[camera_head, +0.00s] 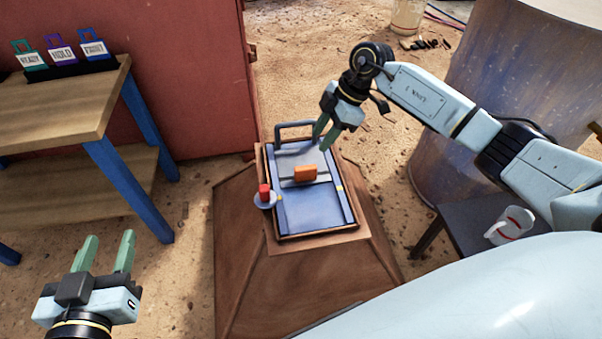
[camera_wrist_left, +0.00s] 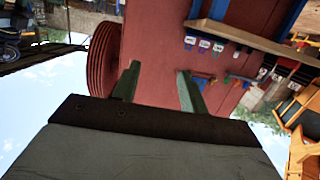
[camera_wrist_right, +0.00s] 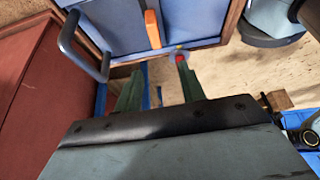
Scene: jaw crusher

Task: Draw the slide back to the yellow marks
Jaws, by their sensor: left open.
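A blue frame (camera_head: 348,207) sits on a brown pedestal. Inside it, a grey slide plate (camera_head: 290,160) covers the far part, with an orange block (camera_head: 305,174) near its front edge. A yellow mark (camera_head: 339,188) shows on the right rail, and another (camera_head: 279,199) on the left. A dark blue loop handle (camera_head: 294,125) stands at the far end; it also shows in the right wrist view (camera_wrist_right: 66,40). My right gripper (camera_head: 325,133) is open and empty, just right of the loop. My left gripper (camera_head: 107,247) is open and empty, well left of the pedestal.
A red knob (camera_head: 264,190) on a pale disc sits at the frame's left side. A wooden bench (camera_head: 60,105) with labelled tags stands left, before a red machine wall (camera_head: 190,60). A dark table (camera_head: 455,220) with a white mug (camera_head: 510,225) stands right, near a large drum (camera_head: 500,65).

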